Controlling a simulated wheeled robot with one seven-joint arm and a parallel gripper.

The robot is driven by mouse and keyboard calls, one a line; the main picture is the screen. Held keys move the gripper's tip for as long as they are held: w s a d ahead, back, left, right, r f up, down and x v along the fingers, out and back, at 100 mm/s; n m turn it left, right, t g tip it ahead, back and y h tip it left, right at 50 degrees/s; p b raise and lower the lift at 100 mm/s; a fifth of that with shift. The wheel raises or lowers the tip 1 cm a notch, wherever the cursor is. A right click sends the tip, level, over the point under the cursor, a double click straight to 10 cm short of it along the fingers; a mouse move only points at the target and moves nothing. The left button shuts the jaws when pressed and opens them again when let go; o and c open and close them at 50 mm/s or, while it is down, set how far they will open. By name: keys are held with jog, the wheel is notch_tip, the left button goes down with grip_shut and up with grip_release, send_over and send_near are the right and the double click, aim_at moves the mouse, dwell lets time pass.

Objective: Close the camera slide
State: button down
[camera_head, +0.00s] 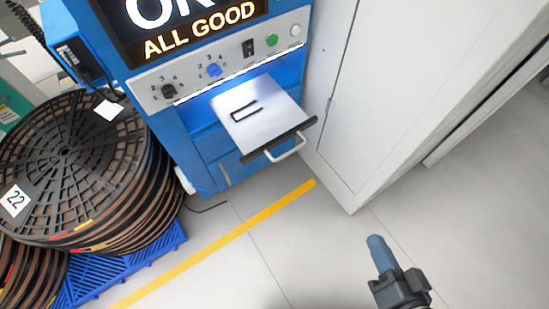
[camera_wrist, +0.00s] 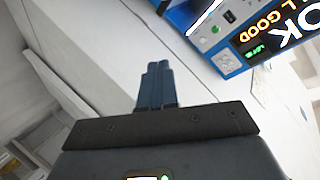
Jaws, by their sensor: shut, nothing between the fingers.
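The camera slide (camera_head: 258,110) is a silver plate pulled out from the front of the blue machine (camera_head: 187,125). It has a dark front edge, a light bar handle (camera_head: 287,148) and a black outlined mark on top. My gripper (camera_head: 378,245) is at the lower right of the head view, apart from the slide, over the grey floor. Its blue fingers are together and empty. The fingers also show in the wrist view (camera_wrist: 157,80), pointing toward a white panel. The slide is not clearly visible in the wrist view.
A white cabinet (camera_head: 375,90) stands right of the machine. Reels (camera_head: 75,165) are stacked on a blue pallet (camera_head: 130,265) at left. Knobs and buttons line the panel (camera_head: 225,65) above the slide, under a screen reading "ALL GOOD" (camera_head: 200,30). The floor before the slide is clear, with a yellow line (camera_head: 225,240).

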aim_at(239, 113)
jog(key=w+a+f+m+y+b, duration=0.1)
jog(key=w+a+f, duration=0.3)
jog(key=w, duration=0.5)
jog(key=w+a+f+m+g+y+b, duration=0.1)
jog(key=w+a+f+m+y+b, duration=0.1)
jog(key=w+a+f, duration=0.3)
jog(key=w+a+f+m+y+b, duration=0.2)
jog(key=w+a+f, duration=0.3)
jog(key=w+a, duration=0.6)
jog(key=shift+w+g+y+b, duration=0.3)
jog(key=shift+w+b, duration=0.55)
jog(key=shift+w, duration=0.65)
jog(key=w+a+b, duration=0.2)
jog(key=w+a, duration=0.1)
jog(key=w, duration=0.2)
jog(key=w+a+b, duration=0.2)
jog(key=w+a, duration=0.1)
jog(key=w, duration=0.1)
jog(key=w+a+b, duration=0.2)
jog(key=w+a, duration=0.2)
jog(key=w, duration=0.1)
jog(key=shift+w+f+b, duration=0.1)
jog(key=shift+w+b, duration=0.2)
jog(key=shift+w+a, duration=0.35)
jog(key=shift+w, duration=0.15)
jog(key=shift+w+a+r, duration=0.1)
jog(key=shift+w+r, duration=0.05)
jog(key=shift+r, duration=0.1)
